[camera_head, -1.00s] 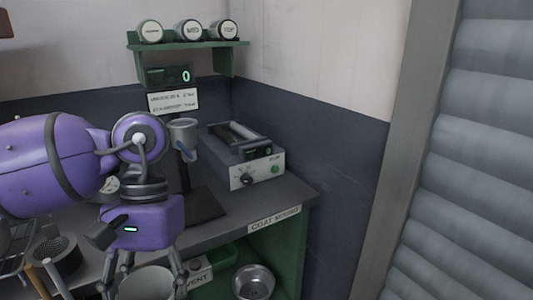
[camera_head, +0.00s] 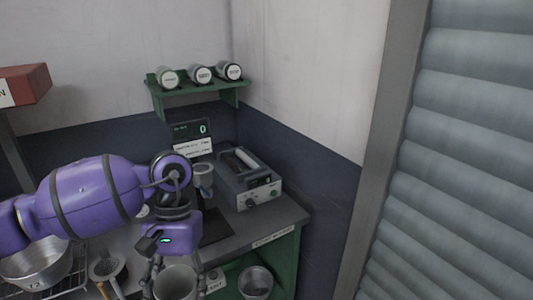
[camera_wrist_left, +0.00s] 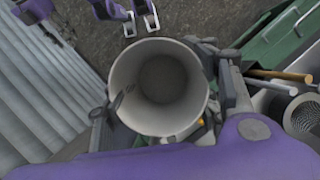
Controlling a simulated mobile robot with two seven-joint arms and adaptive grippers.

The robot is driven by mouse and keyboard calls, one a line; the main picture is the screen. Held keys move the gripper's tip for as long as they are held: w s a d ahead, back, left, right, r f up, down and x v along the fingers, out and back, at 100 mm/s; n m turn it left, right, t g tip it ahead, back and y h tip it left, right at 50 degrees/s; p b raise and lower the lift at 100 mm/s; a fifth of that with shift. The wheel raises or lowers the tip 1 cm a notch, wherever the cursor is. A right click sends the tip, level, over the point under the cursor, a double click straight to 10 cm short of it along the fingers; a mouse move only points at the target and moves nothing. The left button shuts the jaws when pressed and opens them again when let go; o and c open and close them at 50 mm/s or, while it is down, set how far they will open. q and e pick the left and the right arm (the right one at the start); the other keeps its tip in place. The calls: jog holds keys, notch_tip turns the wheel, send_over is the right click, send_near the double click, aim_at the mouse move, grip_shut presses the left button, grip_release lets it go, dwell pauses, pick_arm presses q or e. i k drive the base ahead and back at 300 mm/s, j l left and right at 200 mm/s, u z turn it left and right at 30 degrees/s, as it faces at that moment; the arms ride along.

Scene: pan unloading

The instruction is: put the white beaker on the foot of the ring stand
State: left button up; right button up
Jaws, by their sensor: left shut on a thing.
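The white beaker (camera_head: 174,284) is upright between the fingers of my left gripper (camera_head: 175,278), in front of the bench edge at the bottom of the head view. In the left wrist view I look down into the open, empty-looking beaker (camera_wrist_left: 160,85), with my left gripper's fingers (camera_wrist_left: 172,95) on both sides. The ring stand's dark flat foot (camera_head: 216,229) lies on the bench, right of and beyond my left gripper; my arm hides part of it. A grey cup (camera_head: 204,181) is held up at the stand. My right gripper (camera_wrist_left: 140,22) seems to show at the wrist view's top.
A grey instrument box (camera_head: 258,193) stands behind and right of the foot. A green shelf (camera_head: 200,91) with jars hangs above. A metal pan (camera_head: 38,268) and a strainer (camera_head: 106,268) are at the left. A metal pot (camera_head: 256,282) sits below the bench top.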

aim_at(210, 227)
jog(key=i+l+u, duration=0.2)
jog(key=l+u, duration=0.15)
jog(key=i+l+u, duration=0.1)
jog(key=l+u, duration=0.65)
jog(key=l, duration=0.2)
jog(key=i, duration=0.05)
